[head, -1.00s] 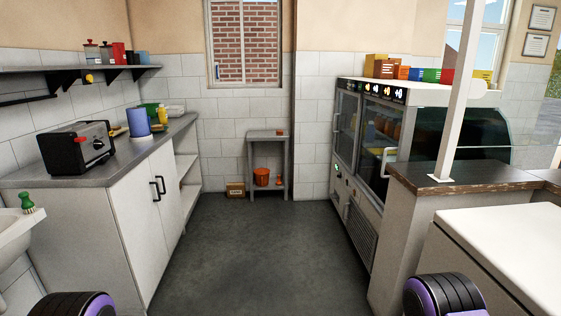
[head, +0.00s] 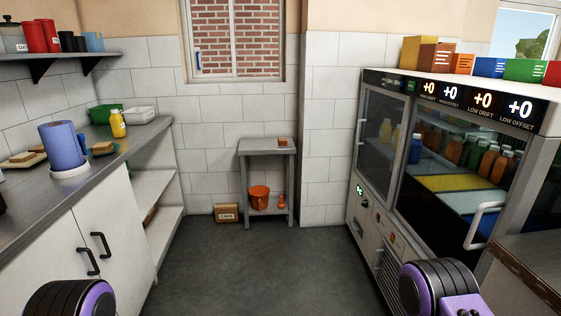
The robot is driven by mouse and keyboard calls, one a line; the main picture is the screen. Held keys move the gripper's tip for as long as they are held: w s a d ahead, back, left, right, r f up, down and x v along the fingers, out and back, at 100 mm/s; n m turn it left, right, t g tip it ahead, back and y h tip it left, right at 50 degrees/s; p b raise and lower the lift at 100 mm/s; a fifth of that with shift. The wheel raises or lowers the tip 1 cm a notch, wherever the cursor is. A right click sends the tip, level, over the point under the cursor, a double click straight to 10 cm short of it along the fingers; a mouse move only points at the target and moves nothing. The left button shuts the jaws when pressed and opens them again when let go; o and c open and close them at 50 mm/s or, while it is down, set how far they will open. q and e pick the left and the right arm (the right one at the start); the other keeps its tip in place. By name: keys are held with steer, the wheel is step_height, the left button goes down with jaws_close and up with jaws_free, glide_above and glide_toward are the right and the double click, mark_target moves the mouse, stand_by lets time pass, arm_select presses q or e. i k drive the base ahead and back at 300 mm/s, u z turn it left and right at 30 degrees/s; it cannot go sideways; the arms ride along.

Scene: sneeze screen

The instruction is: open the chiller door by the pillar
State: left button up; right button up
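The chiller (head: 445,88) stands along the right side, with dark glass doors facing the aisle. Its far door (head: 385,150) is beside the tiled wall pillar (head: 330,130) and looks shut. A thin upright bar, perhaps its handle, shows at that door's left edge. The near door (head: 450,180) is wider, looks shut and has a pale bent handle (head: 484,224). Bottles and coloured trays show behind its glass. Only black and purple parts of my arms show at the bottom left and right edges. Both grippers are out of view.
Grey floor (head: 265,268) is clear ahead between the chiller and the left counter (head: 92,190). A small grey table (head: 267,147) with an orange bucket (head: 259,197) stands at the back.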

mark_target(387, 205)
steer(key=i, duration=3.95)
steer(key=z, duration=2.05)
